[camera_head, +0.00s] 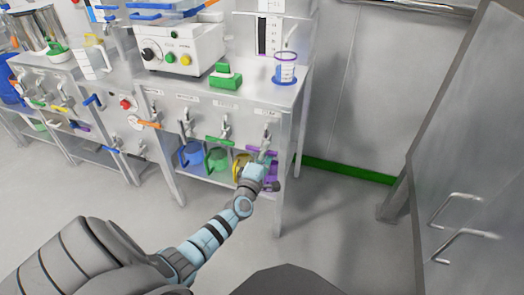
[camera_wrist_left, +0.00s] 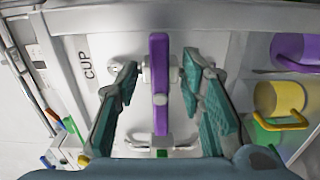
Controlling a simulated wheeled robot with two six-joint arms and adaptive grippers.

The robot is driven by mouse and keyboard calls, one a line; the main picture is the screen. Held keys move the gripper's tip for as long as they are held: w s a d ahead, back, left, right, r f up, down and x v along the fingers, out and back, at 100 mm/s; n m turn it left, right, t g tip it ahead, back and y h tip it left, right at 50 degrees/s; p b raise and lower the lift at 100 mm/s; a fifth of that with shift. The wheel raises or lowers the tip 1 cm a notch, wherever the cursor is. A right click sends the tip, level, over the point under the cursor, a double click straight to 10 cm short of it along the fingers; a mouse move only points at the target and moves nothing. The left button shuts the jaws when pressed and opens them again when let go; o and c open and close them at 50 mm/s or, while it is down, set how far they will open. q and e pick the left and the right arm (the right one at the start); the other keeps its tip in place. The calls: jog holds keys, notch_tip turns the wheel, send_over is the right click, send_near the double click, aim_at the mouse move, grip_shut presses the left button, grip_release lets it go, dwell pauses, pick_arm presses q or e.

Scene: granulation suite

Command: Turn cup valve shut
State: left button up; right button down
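The cup valve's purple handle (camera_wrist_left: 159,85) is a long bar on the bench front, beside the "CUP" label (camera_wrist_left: 87,65) and running parallel to its lettering. My left gripper (camera_wrist_left: 160,92) is open, with one teal finger on each side of the handle and a visible gap on both sides. In the head view my left gripper (camera_head: 263,158) is at the front right of the bench and hides most of the valve; a bit of purple handle (camera_head: 274,153) shows beside it. My right gripper is not in view.
Other taps with a green handle (camera_head: 218,140) and an orange handle (camera_head: 146,123) line the bench front. Blue (camera_head: 190,153) and yellow (camera_wrist_left: 280,98) mugs sit on the shelf below. A clear cup (camera_head: 286,68) stands on top. Floor to the right is free; a grey cabinet (camera_head: 475,150) stands there.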

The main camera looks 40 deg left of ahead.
pick_arm(q)
jog(key=v, duration=1.1)
